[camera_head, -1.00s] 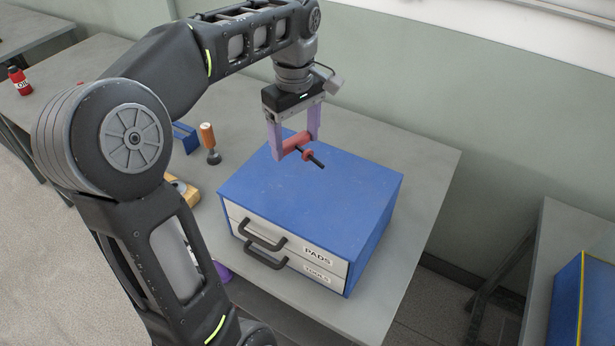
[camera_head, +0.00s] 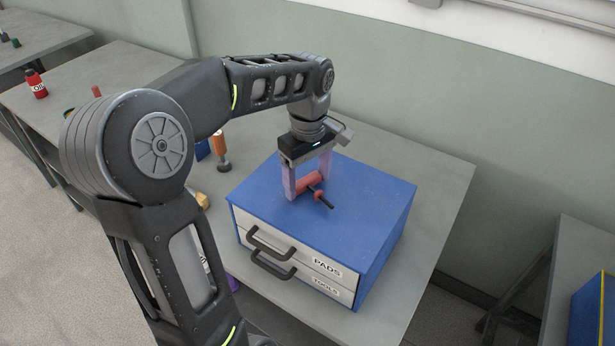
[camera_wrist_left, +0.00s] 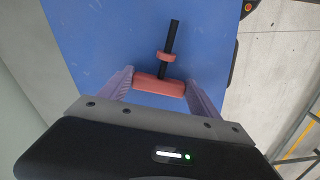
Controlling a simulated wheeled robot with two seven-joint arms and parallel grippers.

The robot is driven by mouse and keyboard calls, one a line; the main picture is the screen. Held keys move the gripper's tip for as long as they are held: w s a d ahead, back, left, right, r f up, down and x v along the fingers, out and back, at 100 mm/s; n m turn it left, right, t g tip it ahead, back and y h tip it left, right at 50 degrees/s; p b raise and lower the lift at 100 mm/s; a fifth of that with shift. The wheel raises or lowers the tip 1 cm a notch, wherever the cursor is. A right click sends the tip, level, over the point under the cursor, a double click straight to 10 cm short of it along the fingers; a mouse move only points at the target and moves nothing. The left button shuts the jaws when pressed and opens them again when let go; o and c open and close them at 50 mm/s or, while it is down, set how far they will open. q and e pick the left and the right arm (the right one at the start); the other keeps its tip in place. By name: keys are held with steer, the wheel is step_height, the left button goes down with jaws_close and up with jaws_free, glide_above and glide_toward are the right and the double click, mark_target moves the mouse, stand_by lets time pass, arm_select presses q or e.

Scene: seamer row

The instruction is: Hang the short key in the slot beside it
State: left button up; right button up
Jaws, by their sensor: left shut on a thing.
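The short key (camera_head: 309,182) has a red crossbar handle, a red collar and a thin black shaft. My left gripper (camera_head: 307,184) is shut on its handle, with one purple finger at each end. The key is over the top of the blue drawer cabinet (camera_head: 370,200); I cannot tell whether it touches the top. In the left wrist view the key (camera_wrist_left: 159,84) lies across between the fingers, its shaft pointing away from the gripper over the blue top. I cannot make out a slot in either view. My right gripper is not in view.
The cabinet has two front drawers with dark handles, labelled PADS (camera_head: 327,268) and TOOLS. A wooden-handled tool (camera_head: 219,147) stands left of it, partly behind my arm. A red bottle (camera_head: 36,85) stands farther left. The grey table (camera_head: 440,185) is clear right of the cabinet.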

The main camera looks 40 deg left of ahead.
mark_target(308, 182)
arm_select(q)
steer(key=shift+f, duration=0.2)
steer(key=o, duration=1.4)
steer(key=shift+r, duration=3.9)
